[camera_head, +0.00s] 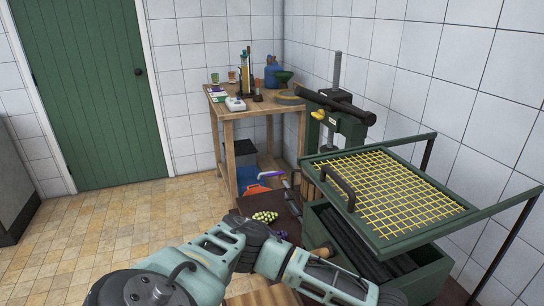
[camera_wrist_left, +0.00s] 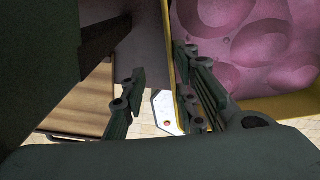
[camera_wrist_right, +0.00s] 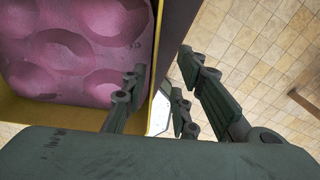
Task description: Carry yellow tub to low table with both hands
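The yellow tub shows in both wrist views, not in the head view. In the left wrist view its yellow rim (camera_wrist_left: 279,106) and pink, lumpy inside fill the right. In the right wrist view its rim (camera_wrist_right: 157,38) runs down beside the same pink inside at left. My left gripper (camera_wrist_left: 160,95) has its fingers apart, one on each side of the tub's wall. My right gripper (camera_wrist_right: 157,98) likewise straddles the opposite wall with fingers apart; a gap shows between them. Whether any finger touches the wall is unclear. The low table cannot be made out for certain.
A wooden bench (camera_head: 257,112) with bottles and small items stands in the back corner. A green frame with a yellow grid (camera_head: 390,195) stands at right. A green door (camera_head: 85,90) is at left. Tiled floor (camera_head: 110,235) at left is clear. My arm crosses the bottom.

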